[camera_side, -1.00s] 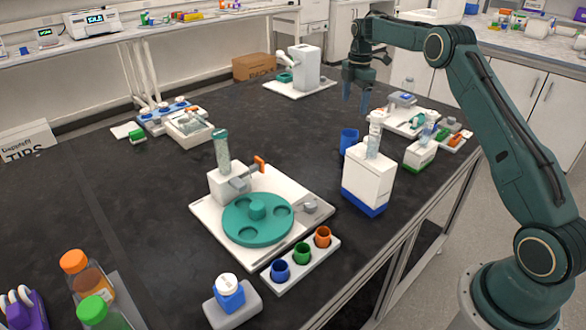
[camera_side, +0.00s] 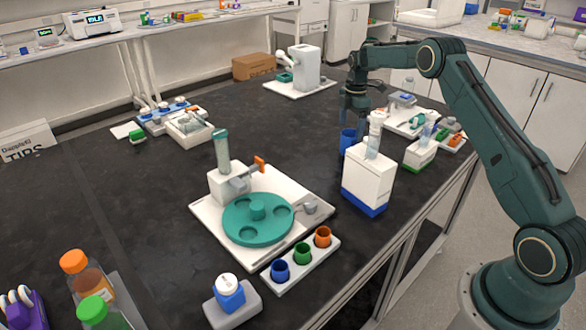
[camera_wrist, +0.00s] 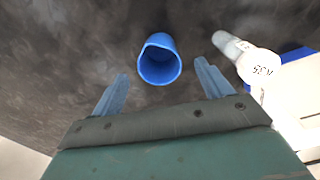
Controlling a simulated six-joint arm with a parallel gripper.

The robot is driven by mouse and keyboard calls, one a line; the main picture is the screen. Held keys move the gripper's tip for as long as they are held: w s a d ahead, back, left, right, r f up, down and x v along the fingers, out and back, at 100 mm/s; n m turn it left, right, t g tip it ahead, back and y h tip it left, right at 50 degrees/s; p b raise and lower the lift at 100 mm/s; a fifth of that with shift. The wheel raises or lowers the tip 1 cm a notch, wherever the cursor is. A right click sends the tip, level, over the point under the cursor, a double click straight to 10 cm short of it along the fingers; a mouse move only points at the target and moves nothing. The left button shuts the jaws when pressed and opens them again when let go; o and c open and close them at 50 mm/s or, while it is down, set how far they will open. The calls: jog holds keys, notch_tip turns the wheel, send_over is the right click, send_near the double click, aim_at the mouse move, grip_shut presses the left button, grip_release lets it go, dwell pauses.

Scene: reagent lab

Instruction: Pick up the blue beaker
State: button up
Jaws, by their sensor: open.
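The blue beaker (camera_side: 348,141) stands upright on the black bench, just behind and left of a white dispenser box. In the wrist view the beaker (camera_wrist: 160,60) is seen from above, its open mouth facing the camera and looking empty. My gripper (camera_side: 354,119) is directly above the beaker in the side view, its fingers close to the rim. In the wrist view my gripper (camera_wrist: 160,85) is open, one blue-grey finger to each side, with the beaker between and a little beyond the tips. I cannot tell whether the fingers touch it.
The white dispenser box (camera_side: 368,180) with a blue base stands close beside the beaker. A small white and green box (camera_side: 420,154) is to its right. A white plate with a teal carousel (camera_side: 258,220) lies nearer the camera. The bench left of the beaker is clear.

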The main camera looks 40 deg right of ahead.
aim_at(350, 136)
jog(key=shift+f, duration=0.1)
jog(key=shift+w+f, duration=0.1)
jog(key=shift+f, duration=2.45)
jog(key=c, duration=1.1)
jog(key=shift+o, duration=0.2)
jog(key=shift+r, duration=0.15)
notch_tip(350, 136, up, 20)
